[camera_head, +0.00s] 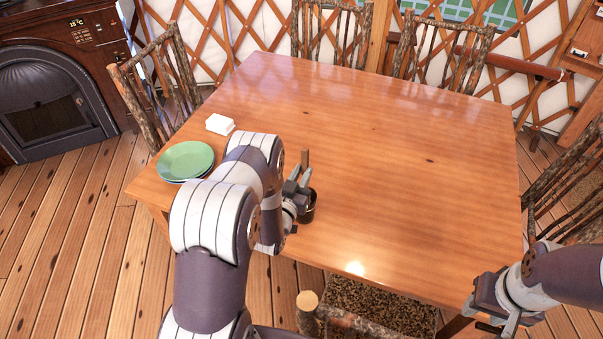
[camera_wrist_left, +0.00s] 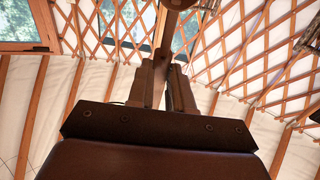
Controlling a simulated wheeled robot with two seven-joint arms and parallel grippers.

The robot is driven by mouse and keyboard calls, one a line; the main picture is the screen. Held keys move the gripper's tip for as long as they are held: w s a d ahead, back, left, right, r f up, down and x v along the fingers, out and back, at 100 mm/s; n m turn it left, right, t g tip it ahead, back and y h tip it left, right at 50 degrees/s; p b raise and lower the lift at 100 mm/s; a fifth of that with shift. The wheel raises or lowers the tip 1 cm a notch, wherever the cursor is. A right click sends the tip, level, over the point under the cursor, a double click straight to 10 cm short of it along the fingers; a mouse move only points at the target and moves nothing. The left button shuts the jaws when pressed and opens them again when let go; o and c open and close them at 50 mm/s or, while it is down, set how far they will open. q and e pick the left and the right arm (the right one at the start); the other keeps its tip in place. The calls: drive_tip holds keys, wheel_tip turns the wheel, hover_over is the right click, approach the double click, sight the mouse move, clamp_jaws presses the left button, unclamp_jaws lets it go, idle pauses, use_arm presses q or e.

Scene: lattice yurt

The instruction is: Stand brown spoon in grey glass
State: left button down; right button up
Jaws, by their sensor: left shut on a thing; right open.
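My left gripper (camera_head: 298,181) is shut on the brown spoon (camera_head: 305,157), whose upper end sticks up past the fingertips. In the left wrist view the spoon (camera_wrist_left: 168,36) runs up from between the fingers (camera_wrist_left: 168,88) to a rounded end at the top edge. The dark grey glass (camera_head: 309,210) stands on the table right beside the gripper, partly hidden by it. The spoon's lower part is hidden, so I cannot tell whether it is inside the glass. My right gripper (camera_head: 487,321) is open and empty, off the table's near right corner.
A green plate (camera_head: 186,160) lies on a stack at the table's left edge, with a small white block (camera_head: 220,124) behind it. The wooden table (camera_head: 400,170) is clear in the middle and right. Several chairs stand around it.

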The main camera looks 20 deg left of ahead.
use_arm(q)
wheel_tip(320, 180, down, 6)
drive_tip(key=b, duration=0.5)
drive_tip(key=shift+f, duration=0.2)
drive_tip(key=c, duration=0.9)
unclamp_jaws()
drive_tip(key=shift+c, duration=0.2)
drive_tip(key=s+b, duration=0.2)
drive_tip(key=s, duration=1)
drive_tip(key=shift+s+d, duration=0.35)
